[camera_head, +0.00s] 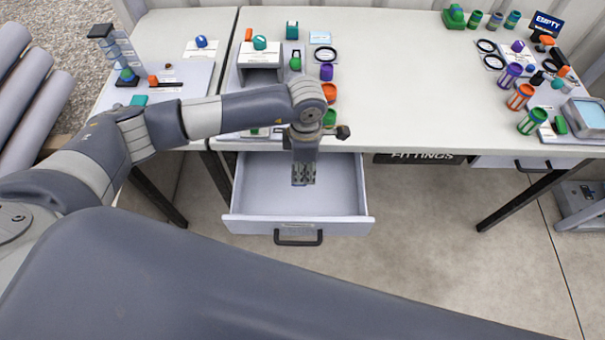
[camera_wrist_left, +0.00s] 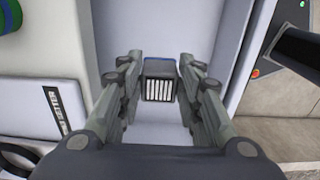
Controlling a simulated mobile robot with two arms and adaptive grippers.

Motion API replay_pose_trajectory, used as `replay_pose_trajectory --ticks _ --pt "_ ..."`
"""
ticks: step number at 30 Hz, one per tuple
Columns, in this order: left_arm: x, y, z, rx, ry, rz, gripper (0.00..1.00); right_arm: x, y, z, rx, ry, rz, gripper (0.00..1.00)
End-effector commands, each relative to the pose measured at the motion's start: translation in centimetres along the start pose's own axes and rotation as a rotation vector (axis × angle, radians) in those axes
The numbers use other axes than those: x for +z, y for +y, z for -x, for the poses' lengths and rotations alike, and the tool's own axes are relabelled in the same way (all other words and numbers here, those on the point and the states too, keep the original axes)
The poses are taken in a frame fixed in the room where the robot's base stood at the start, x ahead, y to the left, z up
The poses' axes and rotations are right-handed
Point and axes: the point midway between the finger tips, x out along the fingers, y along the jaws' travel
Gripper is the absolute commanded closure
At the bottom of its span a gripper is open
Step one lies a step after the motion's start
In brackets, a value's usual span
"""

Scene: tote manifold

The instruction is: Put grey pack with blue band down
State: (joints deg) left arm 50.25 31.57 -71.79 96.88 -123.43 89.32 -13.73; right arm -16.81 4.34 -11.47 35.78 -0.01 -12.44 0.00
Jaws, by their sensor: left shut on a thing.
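My left gripper (camera_head: 303,182) points down into the open drawer (camera_head: 345,218) under the white table. In the left wrist view, the left gripper (camera_wrist_left: 161,84) is shut on the grey pack with blue band (camera_wrist_left: 160,90), held between its two fingertips. The pack's striped face shows, with a strip of the blue band along its far edge. The drawer's pale floor (camera_wrist_left: 160,30) lies behind the pack. I cannot tell whether the pack touches it. In the head view the pack is hidden by the gripper. My right gripper is not in view.
The drawer looks otherwise empty, with a dark handle (camera_head: 298,238) at its front. The table (camera_head: 400,60) above holds a grey stand (camera_head: 260,70) and coloured fittings near the arm. More fittings and black rings lie at the right. A closed drawer (camera_head: 510,162) sits at right.

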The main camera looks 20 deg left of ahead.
Motion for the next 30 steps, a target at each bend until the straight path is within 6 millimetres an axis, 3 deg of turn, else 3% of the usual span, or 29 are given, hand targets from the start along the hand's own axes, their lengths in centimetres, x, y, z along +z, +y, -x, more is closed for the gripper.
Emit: replay_pose_trajectory --ticks 3,15,28,29,30 --pt "-0.1 -0.1 -2.1 -0.003 0.002 0.000 0.92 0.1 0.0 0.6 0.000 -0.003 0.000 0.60" --pt "0.0 0.0 -6.8 -0.001 0.000 -0.002 0.92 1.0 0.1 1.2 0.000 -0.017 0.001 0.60" --pt "0.0 0.1 -7.7 0.001 0.000 -0.004 0.92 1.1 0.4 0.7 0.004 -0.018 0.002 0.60" --pt "0.0 0.1 -7.6 0.001 0.000 -0.004 0.63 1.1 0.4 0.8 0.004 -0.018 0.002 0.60" --pt "0.0 0.1 -7.5 0.001 0.000 -0.003 0.54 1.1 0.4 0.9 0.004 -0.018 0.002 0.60"
